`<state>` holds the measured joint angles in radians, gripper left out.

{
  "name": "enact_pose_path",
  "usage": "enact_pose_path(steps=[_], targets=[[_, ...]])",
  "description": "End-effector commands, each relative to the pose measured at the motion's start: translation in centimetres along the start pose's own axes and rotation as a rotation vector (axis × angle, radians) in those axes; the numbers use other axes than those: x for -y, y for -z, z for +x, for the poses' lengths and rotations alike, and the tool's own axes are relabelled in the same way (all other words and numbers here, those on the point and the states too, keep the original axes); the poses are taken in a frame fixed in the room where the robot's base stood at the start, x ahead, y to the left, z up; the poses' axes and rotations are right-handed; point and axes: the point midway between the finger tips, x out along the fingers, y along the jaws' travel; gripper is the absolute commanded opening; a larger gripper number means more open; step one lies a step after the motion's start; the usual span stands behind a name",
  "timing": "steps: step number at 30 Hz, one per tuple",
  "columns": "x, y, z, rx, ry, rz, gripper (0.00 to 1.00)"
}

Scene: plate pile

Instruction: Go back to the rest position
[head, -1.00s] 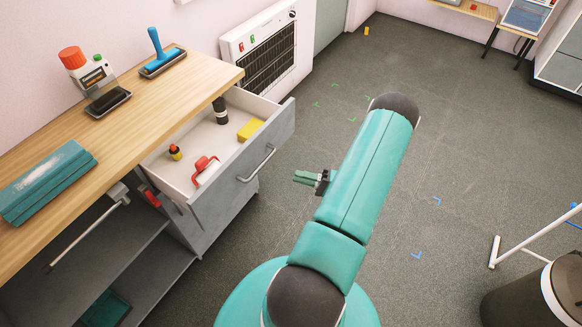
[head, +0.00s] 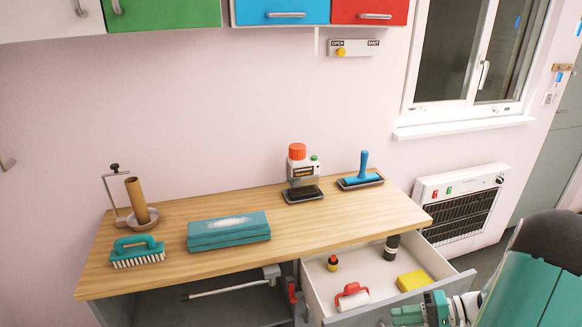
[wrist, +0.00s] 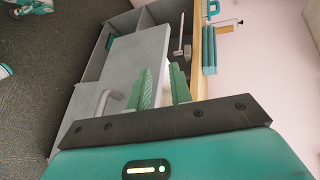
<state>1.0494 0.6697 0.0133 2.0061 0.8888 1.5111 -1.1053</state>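My gripper (head: 408,315) shows at the bottom edge of the head view, in front of the open drawer (head: 452,283). In the wrist view my gripper (wrist: 164,80) has its two green fingers apart, with nothing held between them. My arm fills the lower right corner of the head view. The drawer holds a yellow sponge (head: 413,280), a red-handled roller (head: 352,297), a dark cylinder (head: 391,247) and a small red and black bottle (head: 333,263). Part of the drawer front is hidden by my gripper and the picture edge.
The wooden counter (head: 300,222) bears a teal box (head: 228,231), a brush (head: 137,252), a holder with a brown tube (head: 138,200), a dispenser (head: 302,168) and a blue-handled tool (head: 363,170). A heater (head: 458,205) hangs on the wall.

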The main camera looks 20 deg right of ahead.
Motion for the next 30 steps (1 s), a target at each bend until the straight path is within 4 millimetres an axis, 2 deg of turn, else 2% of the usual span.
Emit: enact_pose_path(steps=[1, 6, 15, 22, 30], targets=[[1.9, -0.3, 1.0, 0.045, -0.061, -0.013, 0.21], [6.4, -2.0, 3.8, 0.163, -0.269, -0.032, 0.21], [13.2, -6.1, 7.6, 0.245, -0.631, -0.134, 0.21], [17.5, -9.6, 9.3, 0.203, -0.865, -0.270, 0.21], [21.9, -13.6, 10.4, 0.053, -1.045, -0.480, 0.21]])
